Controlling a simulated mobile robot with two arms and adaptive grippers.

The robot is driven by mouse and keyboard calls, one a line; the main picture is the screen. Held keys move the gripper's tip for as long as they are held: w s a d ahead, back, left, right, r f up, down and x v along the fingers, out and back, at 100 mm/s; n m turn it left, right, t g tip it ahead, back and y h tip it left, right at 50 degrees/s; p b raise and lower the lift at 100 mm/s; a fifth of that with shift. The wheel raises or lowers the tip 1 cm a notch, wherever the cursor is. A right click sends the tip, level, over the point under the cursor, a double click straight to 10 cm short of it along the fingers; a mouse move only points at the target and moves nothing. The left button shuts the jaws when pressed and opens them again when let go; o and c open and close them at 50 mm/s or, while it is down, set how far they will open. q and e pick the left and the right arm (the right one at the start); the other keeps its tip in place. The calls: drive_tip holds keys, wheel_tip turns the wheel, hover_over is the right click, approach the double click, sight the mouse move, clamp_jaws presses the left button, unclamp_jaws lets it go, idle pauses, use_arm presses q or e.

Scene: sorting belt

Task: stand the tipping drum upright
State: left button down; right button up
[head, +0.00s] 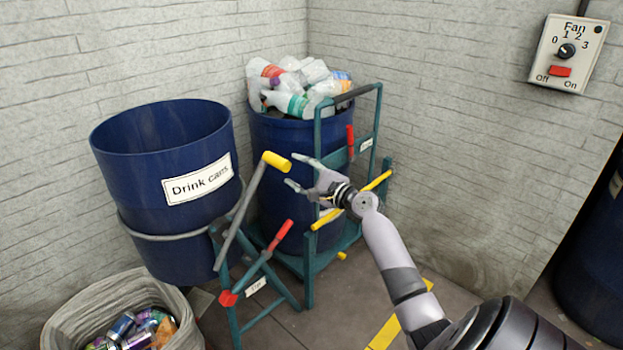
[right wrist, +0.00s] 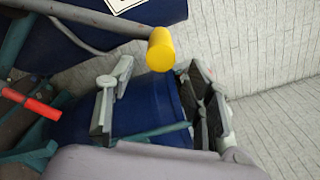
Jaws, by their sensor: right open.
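The tipping drum (head: 150,185) is dark blue, open-topped and labelled "Drink cans". It leans with its mouth to the left in the head view, held by a grey hoop (head: 165,236) on a teal stand (head: 234,318). A grey lever (head: 240,217) beside it ends in a yellow grip (head: 277,160). My right gripper (head: 292,171) is open and empty, just right of the yellow grip. In the right wrist view, the yellow grip (right wrist: 161,50) appears just beyond and between the open fingertips (right wrist: 158,75). Touching cannot be told. My left gripper is out of view.
A second blue drum (head: 282,205) full of plastic bottles (head: 300,85) stands behind on a teal trolley (head: 312,262). A red-handled lever (head: 280,235) is below my gripper. A lined bin (head: 75,315) of cans is front left. A fan switch (head: 568,52) is on the wall.

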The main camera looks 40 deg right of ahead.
drive_tip(key=s, duration=0.5)
drive_tip(key=shift+d, duration=0.15)
idle(0.3)
